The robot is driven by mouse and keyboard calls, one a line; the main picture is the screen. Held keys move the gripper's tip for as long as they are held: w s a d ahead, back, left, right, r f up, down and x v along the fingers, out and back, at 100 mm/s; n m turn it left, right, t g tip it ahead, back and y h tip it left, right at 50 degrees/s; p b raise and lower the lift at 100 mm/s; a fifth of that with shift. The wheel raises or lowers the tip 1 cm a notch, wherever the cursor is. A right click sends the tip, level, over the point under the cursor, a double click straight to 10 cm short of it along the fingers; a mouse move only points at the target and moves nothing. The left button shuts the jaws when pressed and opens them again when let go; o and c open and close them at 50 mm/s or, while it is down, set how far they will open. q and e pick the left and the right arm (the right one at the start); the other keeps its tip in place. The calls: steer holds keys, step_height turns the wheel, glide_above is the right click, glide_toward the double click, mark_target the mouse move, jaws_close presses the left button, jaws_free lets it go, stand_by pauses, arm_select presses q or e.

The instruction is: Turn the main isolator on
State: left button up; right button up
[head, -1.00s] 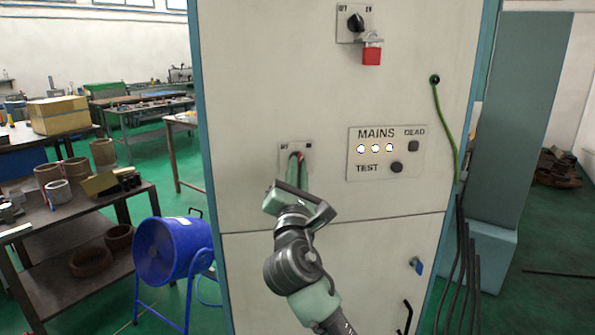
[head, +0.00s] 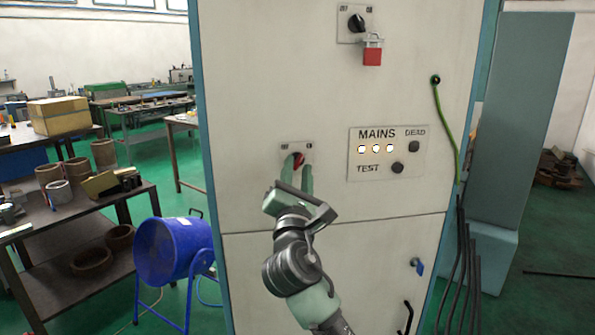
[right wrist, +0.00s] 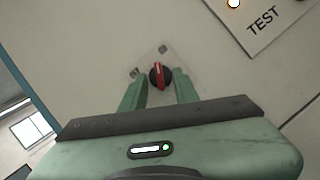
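A red rotary knob (head: 299,160) on a small plate sits low on the cabinet front; I take it as the main isolator. It also shows in the right wrist view (right wrist: 160,75). Its red handle points toward the plate's right-hand label, which seems to read ON. My right gripper (head: 298,170) is open, one finger on each side of the knob. In the right wrist view the fingers (right wrist: 160,84) show gaps to the knob. A black rotary switch (head: 356,22) with a red padlock (head: 372,52) is higher up. My left gripper is not in view.
A MAINS panel (head: 388,153) with several lit lamps, a TEST button (head: 397,168) and a DEAD lamp (head: 414,147) is right of the knob. A green cable (head: 450,125) hangs at the right. A blue fan (head: 172,250) stands left of the cabinet.

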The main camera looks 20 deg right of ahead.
steer(key=b+v, duration=0.1)
steer(key=v, duration=0.6)
steer(key=shift+s+f+b, duration=0.15)
steer(key=shift+s+b, duration=0.05)
steer(key=shift+b, duration=0.2)
steer(key=shift+a, duration=0.1)
